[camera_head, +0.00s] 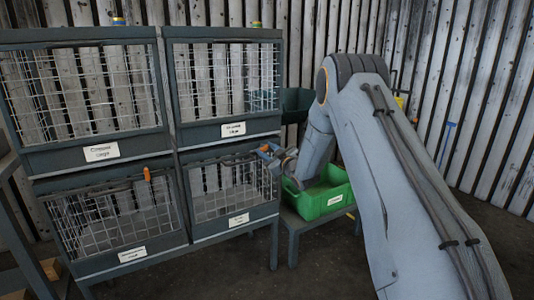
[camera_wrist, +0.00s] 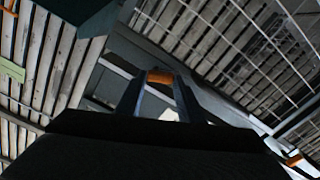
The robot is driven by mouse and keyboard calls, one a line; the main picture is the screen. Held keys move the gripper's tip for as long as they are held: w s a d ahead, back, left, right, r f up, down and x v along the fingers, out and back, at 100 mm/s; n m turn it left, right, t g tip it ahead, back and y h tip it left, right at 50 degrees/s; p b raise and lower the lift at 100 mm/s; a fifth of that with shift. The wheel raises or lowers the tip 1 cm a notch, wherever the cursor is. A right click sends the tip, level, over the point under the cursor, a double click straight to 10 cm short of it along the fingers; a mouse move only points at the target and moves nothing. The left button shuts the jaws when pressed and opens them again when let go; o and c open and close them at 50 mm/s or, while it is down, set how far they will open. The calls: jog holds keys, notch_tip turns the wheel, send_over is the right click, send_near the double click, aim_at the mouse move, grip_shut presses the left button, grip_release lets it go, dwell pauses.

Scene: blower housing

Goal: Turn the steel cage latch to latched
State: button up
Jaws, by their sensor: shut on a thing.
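My gripper (camera_wrist: 158,98) is shut on an orange latch handle (camera_wrist: 160,76), which shows between the two fingertips in the wrist view. In the head view my gripper (camera_head: 268,152) is at the upper right corner of the lower right wire cage (camera_head: 235,216), and a bit of orange shows there. The cage front looks closed. The fingers partly hide the latch, and I cannot tell its exact angle. The cage labels are too small to read surely.
Another orange latch (camera_head: 147,174) is on the lower left cage (camera_head: 115,215). Two more cages stand above. A green bin (camera_head: 325,200) on a stand is close right of the cages, under my arm. Corrugated walls stand behind; the floor at front is clear.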

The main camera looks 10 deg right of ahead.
jog(key=n, duration=0.2)
jog(key=n+b, duration=0.1)
jog(key=n, duration=0.1)
jog(key=n+b, duration=0.1)
jog(key=n, duration=0.1)
jog(key=shift+f+n, duration=0.3)
jog(key=n+b, duration=0.1)
jog(key=n, duration=0.2)
jog(key=n+b, duration=0.2)
jog(key=n, duration=0.1)
jog(key=shift+d+f, duration=0.15)
jog(key=shift+d, duration=0.05)
jog(key=shift+n+b, duration=0.3)
jog(key=o, duration=1.1)
jog(key=shift+c, duration=0.2)
jog(key=v, duration=0.7)
jog(key=shift+s+p, duration=0.3)
jog(key=shift+p, duration=0.1)
